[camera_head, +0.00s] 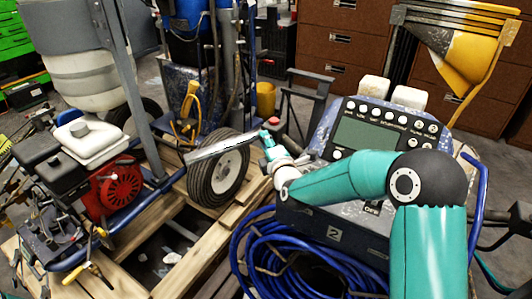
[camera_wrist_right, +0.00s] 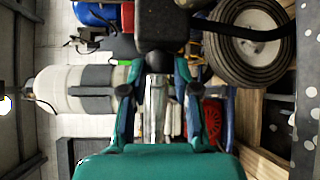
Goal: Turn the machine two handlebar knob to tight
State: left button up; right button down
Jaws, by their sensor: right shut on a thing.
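Machine two (camera_head: 333,234), marked with a 2, stands at the right with its control panel (camera_head: 380,125) facing up. My right gripper (camera_head: 268,140) is at the panel's left side, pointing left. A long silver metal bar (camera_head: 215,146) extends left from its fingers. In the right wrist view, my right gripper (camera_wrist_right: 158,108) is shut on this silver bar (camera_wrist_right: 154,105), which lies between the two fingers. A dark block (camera_wrist_right: 162,27) sits beyond the fingertips. I cannot make out the handlebar knob or its setting. My left gripper is out of view.
A red button (camera_head: 274,121) is close beside my right gripper. A wheel (camera_head: 218,168) stands left of it. Blue hose coils (camera_head: 275,255) hang in front of machine two. Another machine with a red engine (camera_head: 118,187) stands at the left.

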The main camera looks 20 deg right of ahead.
jog(key=shift+f, duration=0.15)
jog(key=c, duration=1.1)
grip_release()
jog(key=shift+s, duration=0.1)
jog(key=shift+o, duration=1.2)
jog(key=s, duration=0.8)
jog(key=s+r, duration=0.1)
jog(key=s, duration=0.3)
jog(key=shift+a, duration=0.25)
jog(key=shift+w, duration=0.1)
